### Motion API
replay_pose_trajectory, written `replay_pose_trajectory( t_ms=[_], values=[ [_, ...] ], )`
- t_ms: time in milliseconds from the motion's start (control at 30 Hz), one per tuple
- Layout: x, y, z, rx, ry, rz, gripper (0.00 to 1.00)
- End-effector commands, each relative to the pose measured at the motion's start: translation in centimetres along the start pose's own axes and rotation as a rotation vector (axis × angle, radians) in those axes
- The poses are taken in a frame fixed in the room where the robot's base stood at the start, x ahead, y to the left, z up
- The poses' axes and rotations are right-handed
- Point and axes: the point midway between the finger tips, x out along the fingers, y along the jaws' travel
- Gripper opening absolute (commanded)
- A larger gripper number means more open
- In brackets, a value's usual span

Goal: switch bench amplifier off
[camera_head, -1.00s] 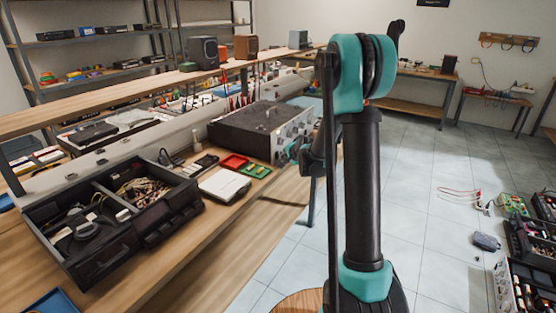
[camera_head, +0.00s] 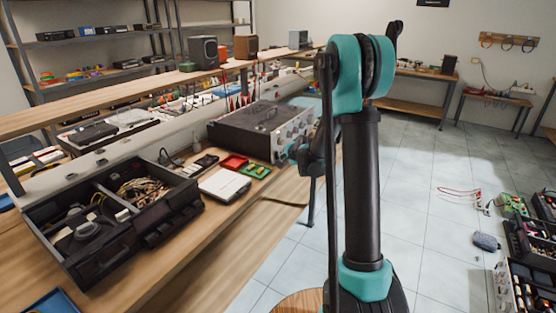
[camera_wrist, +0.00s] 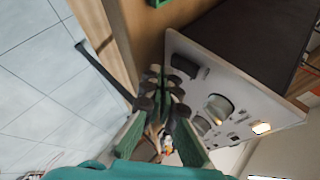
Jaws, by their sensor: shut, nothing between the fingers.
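The bench amplifier (camera_head: 255,122) is a wide box with a dark top and a pale front panel, standing on the wooden bench. In the head view my arm partly hides the panel's right end. I cannot tell which control is the power switch.
On the bench left of the amplifier are a white box (camera_head: 224,185), a red tray (camera_head: 234,162), a green board (camera_head: 257,171) and an open black case (camera_head: 110,220). Boxes of parts lie on the floor at right.

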Motion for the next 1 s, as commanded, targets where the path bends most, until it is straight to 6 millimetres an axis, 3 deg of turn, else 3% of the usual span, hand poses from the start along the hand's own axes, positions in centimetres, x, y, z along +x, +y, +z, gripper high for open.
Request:
replay_pose_trajectory(
  t_ms=[1000],
  values=[
    [0.64,-0.50,0.51,0.000,-0.001,0.000,0.00]
  ],
)
